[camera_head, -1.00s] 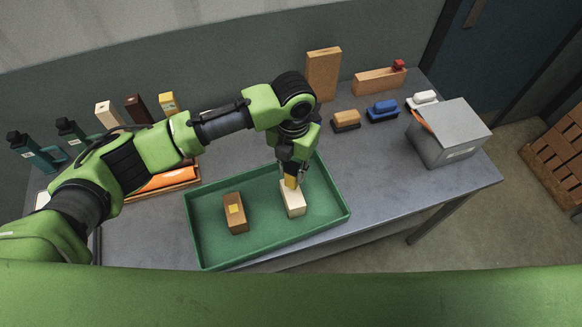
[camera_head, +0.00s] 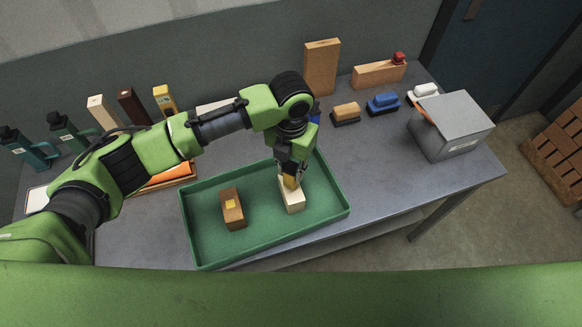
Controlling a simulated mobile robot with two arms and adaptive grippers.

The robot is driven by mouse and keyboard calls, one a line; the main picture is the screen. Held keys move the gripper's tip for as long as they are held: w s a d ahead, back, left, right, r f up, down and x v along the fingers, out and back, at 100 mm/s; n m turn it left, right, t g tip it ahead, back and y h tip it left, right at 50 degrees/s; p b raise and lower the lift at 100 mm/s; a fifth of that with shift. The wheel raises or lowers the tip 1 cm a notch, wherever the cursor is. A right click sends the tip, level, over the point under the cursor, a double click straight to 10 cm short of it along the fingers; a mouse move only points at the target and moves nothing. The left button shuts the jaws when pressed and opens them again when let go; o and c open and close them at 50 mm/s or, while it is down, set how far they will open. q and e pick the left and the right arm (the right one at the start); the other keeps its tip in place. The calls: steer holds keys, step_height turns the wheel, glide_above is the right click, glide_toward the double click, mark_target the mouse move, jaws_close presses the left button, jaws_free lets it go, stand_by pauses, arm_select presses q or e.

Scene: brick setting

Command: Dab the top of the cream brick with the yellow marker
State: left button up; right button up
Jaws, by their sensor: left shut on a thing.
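The cream brick (camera_head: 292,199) lies in the right half of the green tray (camera_head: 236,258). My left gripper (camera_head: 291,177) is directly above its far end, pointing down. It is shut on the yellow marker (camera_head: 290,182), of which only a small part shows between the fingers. The marker's lower end is at or very near the brick's top; I cannot tell whether it touches. Most of the cream brick's far top is hidden by the gripper and marker. My right gripper is not in view.
A brown brick (camera_head: 233,212) with a yellow patch on top lies in the tray's left half. Behind stand a tall tan block (camera_head: 321,68), several brushes such as the blue one (camera_head: 383,104), and a grey box (camera_head: 451,127). Upright blocks and green tools stand at the back left.

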arm_select(q)
steer(key=shift+f, duration=0.45)
stand_by(0.5)
steer(key=shift+f, duration=0.1)
stand_by(1.2)
step_height(320, 180, up, 5)
steer(key=p, duration=0.4)
steer(key=shift+r+p, duration=1.05)
steer(key=shift+r, duration=0.05)
